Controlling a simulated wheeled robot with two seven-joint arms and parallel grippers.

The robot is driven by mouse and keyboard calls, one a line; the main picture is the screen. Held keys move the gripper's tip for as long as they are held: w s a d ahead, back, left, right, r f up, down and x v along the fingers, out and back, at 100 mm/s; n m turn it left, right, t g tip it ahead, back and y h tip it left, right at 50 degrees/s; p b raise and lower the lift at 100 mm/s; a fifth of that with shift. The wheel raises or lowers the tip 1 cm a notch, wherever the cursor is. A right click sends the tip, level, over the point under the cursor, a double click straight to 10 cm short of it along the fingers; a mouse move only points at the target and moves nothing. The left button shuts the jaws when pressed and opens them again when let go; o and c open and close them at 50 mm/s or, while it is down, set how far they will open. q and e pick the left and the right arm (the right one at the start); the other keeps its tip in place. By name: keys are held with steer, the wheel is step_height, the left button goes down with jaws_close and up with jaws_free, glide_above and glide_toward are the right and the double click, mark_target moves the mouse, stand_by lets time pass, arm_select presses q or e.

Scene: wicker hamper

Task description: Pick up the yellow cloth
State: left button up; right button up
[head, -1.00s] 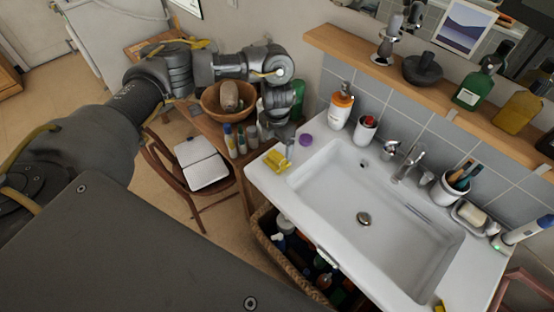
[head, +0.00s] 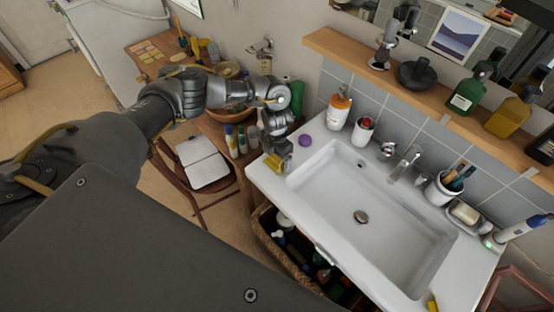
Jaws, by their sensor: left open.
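A small yellow thing that looks like the yellow cloth (head: 272,161) lies on the left end of the white sink counter, near its edge. My left gripper (head: 281,158) is right over it, pointing down, and hides part of it. The gripper is open; I cannot tell whether its fingers are around the cloth or only above it. Another small yellow piece (head: 432,304) shows at the counter's front right edge; I cannot tell what it is. My right gripper is not in view.
A purple round item (head: 305,140), a soap dispenser (head: 339,107) and a white cup (head: 364,130) stand close to the right. Several small bottles (head: 241,140) stand to the left by a wooden bowl (head: 226,115). A wicker hamper (head: 268,244) sits below the sink (head: 365,215).

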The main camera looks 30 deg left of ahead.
arm_select(q)
steer(key=c, duration=0.7)
steer(key=shift+c, duration=0.2)
steer(key=shift+r, duration=0.1)
steer(key=shift+r, duration=0.25)
step_height(320, 180, up, 2)
steer(key=shift+w+r+b, duration=0.1)
steer(key=shift+r+b, duration=0.05)
steer(key=shift+b, duration=0.35)
steer(key=s+r+b, duration=0.2)
steer(key=s+r, duration=0.8)
steer(key=s, duration=0.4)
steer(key=shift+a+b, duration=0.35)
steer(key=shift+a, duration=0.1)
